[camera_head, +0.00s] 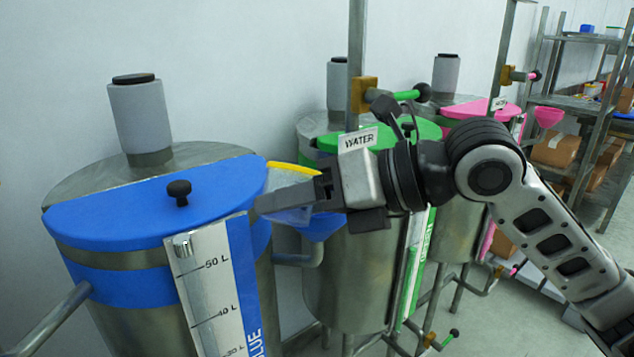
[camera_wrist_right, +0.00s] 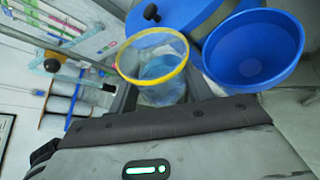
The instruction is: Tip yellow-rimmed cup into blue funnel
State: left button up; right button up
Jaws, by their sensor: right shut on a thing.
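The yellow-rimmed cup (camera_head: 290,178) is clear and partly hidden behind my right gripper (camera_head: 285,200) in the head view. In the wrist view the cup (camera_wrist_right: 158,88) sits between the fingers, its yellow rim open and something bluish showing inside. My right gripper is shut on the cup and holds it beside the blue drum. The blue funnel (camera_head: 322,228) is just beyond and to the right of the fingers in the head view, partly covered by the gripper. In the wrist view the funnel (camera_wrist_right: 255,48) is a wide blue bowl right of the cup, close to it. My left gripper is not in view.
The steel drum with a blue lid (camera_head: 130,205) and black knob stands at left, with a level scale (camera_head: 208,285) on its front. Drums with a green lid (camera_head: 420,133) and a pink lid (camera_head: 480,108) stand behind. Shelving (camera_head: 570,103) is at the far right.

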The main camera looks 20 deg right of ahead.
jog(key=shift+w+d+r+p, duration=0.2)
jog(key=shift+w+r+p, duration=0.15)
jog(key=shift+r, duration=0.25)
jog(key=shift+m, duration=0.4)
jog(key=shift+d+f+y+b, duration=0.1)
jog(key=shift+f+y+b, duration=0.2)
jog(key=shift+f+y, duration=0.1)
jog(key=shift+w+m+g, duration=0.1)
jog(key=shift+m+g, duration=0.3)
jog(key=shift+m, duration=0.1)
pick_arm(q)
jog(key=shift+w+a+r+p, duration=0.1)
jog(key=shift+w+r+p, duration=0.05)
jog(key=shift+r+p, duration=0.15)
pick_arm(e)
jog(key=shift+r, duration=0.15)
jog(key=shift+m, duration=0.3)
pick_arm(q)
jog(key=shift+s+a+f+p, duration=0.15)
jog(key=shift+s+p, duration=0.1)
jog(key=shift+p, duration=0.3)
pick_arm(e)
jog(key=shift+r+m+y, duration=0.25)
jog(key=shift+m+y, duration=0.05)
jog(key=shift+y, duration=0.1)
